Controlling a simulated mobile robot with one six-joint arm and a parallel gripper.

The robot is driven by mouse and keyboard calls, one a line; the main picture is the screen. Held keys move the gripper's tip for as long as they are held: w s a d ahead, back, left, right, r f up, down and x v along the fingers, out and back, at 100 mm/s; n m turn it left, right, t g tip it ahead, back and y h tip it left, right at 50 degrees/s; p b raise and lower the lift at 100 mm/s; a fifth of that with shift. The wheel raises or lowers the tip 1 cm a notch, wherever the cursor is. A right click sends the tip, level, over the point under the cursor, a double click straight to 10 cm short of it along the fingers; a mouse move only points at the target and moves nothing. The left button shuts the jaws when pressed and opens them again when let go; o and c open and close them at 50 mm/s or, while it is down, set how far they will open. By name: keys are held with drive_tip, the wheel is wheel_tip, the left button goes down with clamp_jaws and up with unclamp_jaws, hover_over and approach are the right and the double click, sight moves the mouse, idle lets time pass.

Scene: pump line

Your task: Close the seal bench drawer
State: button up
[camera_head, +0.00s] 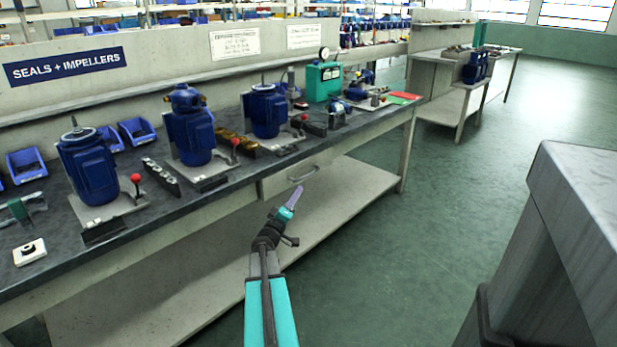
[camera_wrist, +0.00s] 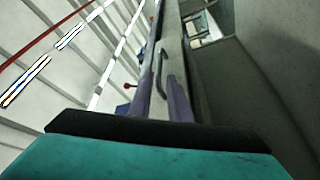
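The seal bench drawer (camera_head: 277,185) is a pale box front under the dark worktop of the seals and impellers bench. Its bar handle (camera_head: 303,175) faces me. How far the drawer stands out is hard to tell. My gripper (camera_head: 294,194) is just below and in front of the handle, pointing up towards it. In the wrist view the two purple fingers (camera_wrist: 163,95) stand apart, and the dark handle (camera_wrist: 161,70) shows beyond and between them. Whether the fingers touch the handle cannot be told.
The bench (camera_head: 180,205) carries blue pumps (camera_head: 193,130), blue bins (camera_head: 137,131) and a green case (camera_head: 323,80) above the drawer. A lower shelf (camera_head: 170,285) lies beneath. A grey block (camera_head: 575,220) stands at the right. Green floor (camera_head: 420,220) between is clear.

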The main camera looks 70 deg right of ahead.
sight(308, 175)
drive_tip(key=shift+b+x, duration=1.3)
drive_tip(key=shift+x, duration=4.6)
drive_tip(key=shift+c, duration=0.4)
clamp_jaws()
